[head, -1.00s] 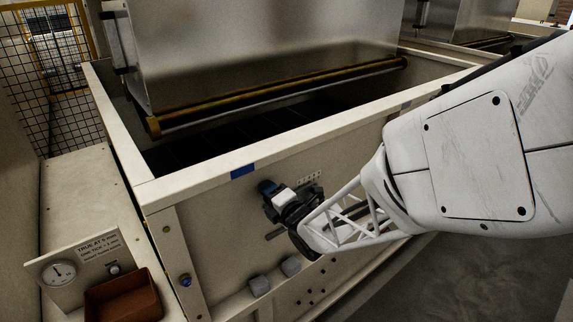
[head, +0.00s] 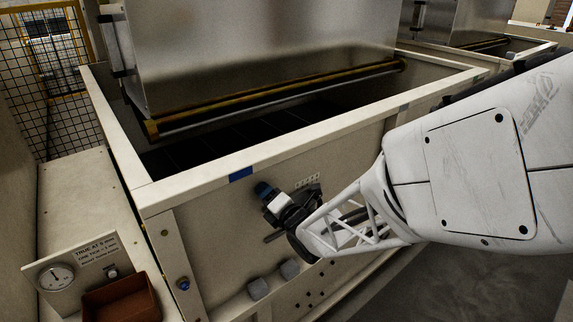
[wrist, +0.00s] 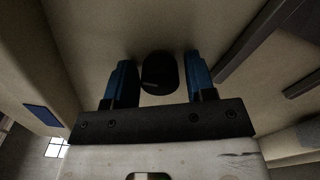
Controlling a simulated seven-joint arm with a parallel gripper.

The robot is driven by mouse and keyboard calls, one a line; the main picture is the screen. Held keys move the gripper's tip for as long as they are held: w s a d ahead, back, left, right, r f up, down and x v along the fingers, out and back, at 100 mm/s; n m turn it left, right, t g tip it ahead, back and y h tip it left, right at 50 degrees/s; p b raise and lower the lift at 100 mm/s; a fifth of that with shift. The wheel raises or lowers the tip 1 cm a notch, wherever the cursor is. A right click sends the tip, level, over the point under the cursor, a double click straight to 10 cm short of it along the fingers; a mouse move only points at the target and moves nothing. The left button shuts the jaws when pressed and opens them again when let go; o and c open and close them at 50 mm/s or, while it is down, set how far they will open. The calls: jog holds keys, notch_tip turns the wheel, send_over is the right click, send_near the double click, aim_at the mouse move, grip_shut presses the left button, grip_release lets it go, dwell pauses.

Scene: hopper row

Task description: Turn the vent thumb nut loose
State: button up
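My gripper (head: 264,190) is at the outer front wall of the hopper (head: 335,150), below its rim. In the wrist view its two blue fingers (wrist: 161,80) stand apart. A dark round knob (wrist: 160,73), which looks like the vent thumb nut, sits between them on the pale wall. A gap shows on each side of the knob, so the fingers are beside it and not closed on it. In the head view the gripper hides the knob.
A dark slot or bar (wrist: 257,48) lies right of the fingers in the wrist view. A gauge panel (head: 75,262) and brown tray (head: 122,299) stand at lower left. A blue-capped fitting (head: 183,284) is on the corner.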

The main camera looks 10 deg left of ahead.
jog(key=shift+o, duration=0.6)
jog(key=v, duration=0.7)
jog(key=shift+s+d, duration=0.3)
jog(key=shift+s, duration=0.05)
jog(key=shift+r, duration=0.1)
dwell(0.3)
